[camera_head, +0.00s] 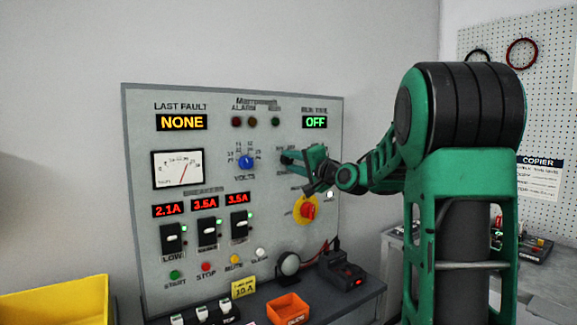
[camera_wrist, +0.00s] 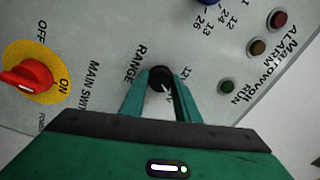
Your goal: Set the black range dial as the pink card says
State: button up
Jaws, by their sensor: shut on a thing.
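The black range dial (camera_wrist: 160,76) is on the grey panel, beside the word RANGE in the wrist view. My gripper (camera_wrist: 159,92) is shut on the dial, one finger on each side of it. Most of the range scale is hidden or blurred. I see no pink card; a small yellow card (camera_head: 244,287) reading about 10 A stands below the panel.
The red main switch (camera_head: 308,209) on its yellow plate is just below my gripper. The blue volts dial (camera_head: 246,161) is to the left. Breakers, buttons and displays fill the panel's left side. An orange bin (camera_head: 288,309) and a black box (camera_head: 341,271) sit on the bench.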

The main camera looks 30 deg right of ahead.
jog(key=shift+d+f, duration=0.1)
jog(key=shift+f, duration=0.05)
dwell(0.3)
jog(key=o, duration=1)
jog(key=shift+o, duration=0.2)
jog(key=s, duration=1)
jog(key=shift+s+d+f, duration=0.25)
jog(key=shift+s+d, duration=0.05)
jog(key=shift+s, duration=0.05)
